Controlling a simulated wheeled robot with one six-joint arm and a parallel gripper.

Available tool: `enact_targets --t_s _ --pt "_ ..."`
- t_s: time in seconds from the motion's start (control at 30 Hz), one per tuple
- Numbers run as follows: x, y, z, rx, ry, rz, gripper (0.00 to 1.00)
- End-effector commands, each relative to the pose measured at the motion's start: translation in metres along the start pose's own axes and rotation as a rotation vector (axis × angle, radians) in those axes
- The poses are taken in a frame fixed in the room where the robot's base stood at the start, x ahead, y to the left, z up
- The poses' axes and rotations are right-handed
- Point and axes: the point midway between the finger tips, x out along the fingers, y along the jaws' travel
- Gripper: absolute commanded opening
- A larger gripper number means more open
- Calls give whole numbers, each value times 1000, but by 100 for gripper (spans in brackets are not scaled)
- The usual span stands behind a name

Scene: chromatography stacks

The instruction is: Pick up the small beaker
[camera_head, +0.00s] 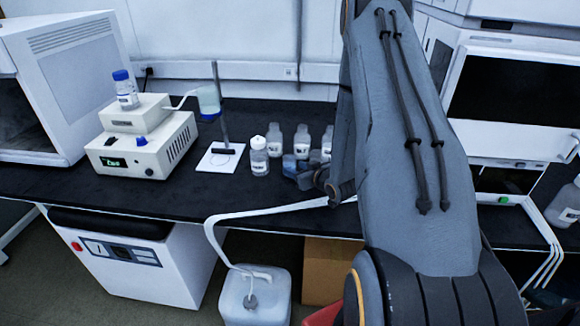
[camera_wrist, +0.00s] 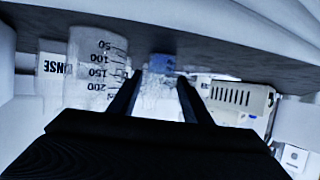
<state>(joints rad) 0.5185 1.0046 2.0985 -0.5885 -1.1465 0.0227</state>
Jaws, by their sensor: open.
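A small clear vessel with blue in it, seemingly the small beaker (camera_wrist: 157,95), shows between the fingers of my gripper (camera_wrist: 160,80) in the wrist view, which looks upside down. The fingers are open, one on each side of it; I cannot tell whether they touch it. In the head view, a small bluish vessel (camera_head: 290,164) stands on the black bench among bottles, just left of my gripper (camera_head: 308,180). My arm hides part of that area.
A larger graduated vessel (camera_wrist: 95,72) is close at left in the wrist view. Clear bottles (camera_head: 259,157) stand around the gripper. A stand with a white base (camera_head: 219,160) and a cream instrument (camera_head: 145,150) are to the left. A white tube (camera_head: 265,211) crosses the bench's front edge.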

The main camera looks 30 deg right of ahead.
Motion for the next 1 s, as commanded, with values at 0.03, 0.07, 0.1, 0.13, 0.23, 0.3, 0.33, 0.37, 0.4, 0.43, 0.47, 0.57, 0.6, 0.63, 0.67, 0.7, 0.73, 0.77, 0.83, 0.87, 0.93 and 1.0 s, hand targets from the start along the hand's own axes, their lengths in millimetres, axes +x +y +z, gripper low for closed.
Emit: enact_targets --t_s 0.03,0.07,0.1,0.13,0.23,0.3,0.33,0.37,0.4,0.43,0.47,0.57,0.6,0.63,0.67,0.7,0.73,0.77,0.83,0.87,0.93,1.0 --pt "7 -1 -2 0 0 -1 44" --pt "11 -2 -2 0 1 -1 44" --pt "17 -1 -2 0 0 -1 44" --pt "20 -1 -1 0 0 -2 44" --pt "28 -1 -1 0 0 0 44" --pt "30 -1 0 1 -1 0 44" --pt "30 0 0 1 -1 1 44" --pt "30 0 0 1 -1 1 44" --pt "30 0 0 1 -1 1 44" --pt "30 0 0 1 -1 1 44" --pt "30 0 0 1 -1 1 44" --pt "30 0 0 1 -1 1 32" --pt "30 0 0 1 -1 1 26" --pt "30 0 0 1 -1 1 21" --pt "30 0 -1 1 -1 1 16" --pt "30 0 -1 1 0 1 15" --pt "30 0 -1 1 0 1 15" --pt "30 0 -1 1 0 1 15" --pt "30 0 -1 1 0 1 15" --pt "30 0 -1 1 0 1 15" --pt "30 0 -1 1 0 1 15" --pt "30 0 -2 0 0 1 15"
